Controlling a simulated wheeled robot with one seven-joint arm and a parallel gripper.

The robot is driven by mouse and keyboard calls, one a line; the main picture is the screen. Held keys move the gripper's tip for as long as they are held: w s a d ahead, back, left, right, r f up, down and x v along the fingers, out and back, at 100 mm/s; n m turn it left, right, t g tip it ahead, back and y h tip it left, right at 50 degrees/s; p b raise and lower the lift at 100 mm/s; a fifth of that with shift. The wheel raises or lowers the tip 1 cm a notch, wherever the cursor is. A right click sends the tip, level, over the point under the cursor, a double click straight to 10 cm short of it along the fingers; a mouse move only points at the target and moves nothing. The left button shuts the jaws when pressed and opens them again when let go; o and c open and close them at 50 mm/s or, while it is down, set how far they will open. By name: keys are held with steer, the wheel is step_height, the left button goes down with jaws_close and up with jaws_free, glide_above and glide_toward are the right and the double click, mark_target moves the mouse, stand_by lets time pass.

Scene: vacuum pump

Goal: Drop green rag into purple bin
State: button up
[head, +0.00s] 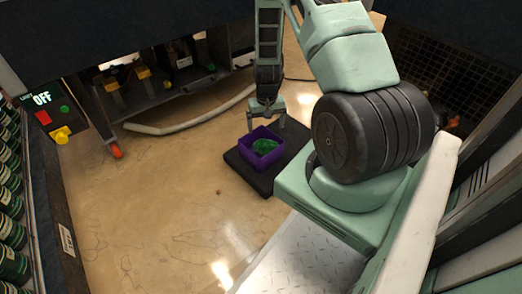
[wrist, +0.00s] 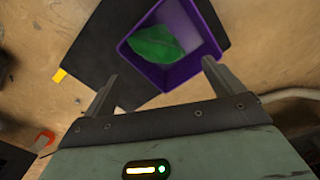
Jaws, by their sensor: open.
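The purple bin (head: 261,157) stands on a black mat on the floor in the head view. It also shows in the wrist view (wrist: 190,79). The green rag (head: 265,147) lies inside the bin, and the wrist view shows it crumpled within the bin's walls (wrist: 160,44). My gripper (head: 266,121) is above the far side of the bin, fingers pointing down.
The black mat (head: 240,164) lies under the bin on a tan floor (head: 150,200) with open room to its left. A pale hose (head: 190,121) curves across the floor behind. A panel (head: 49,113) reading OFF, with a yellow knob, stands at the left.

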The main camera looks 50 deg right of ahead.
step_height(320, 180, up, 17)
steer(key=p, duration=0.8)
steer(key=shift+f, duration=0.2)
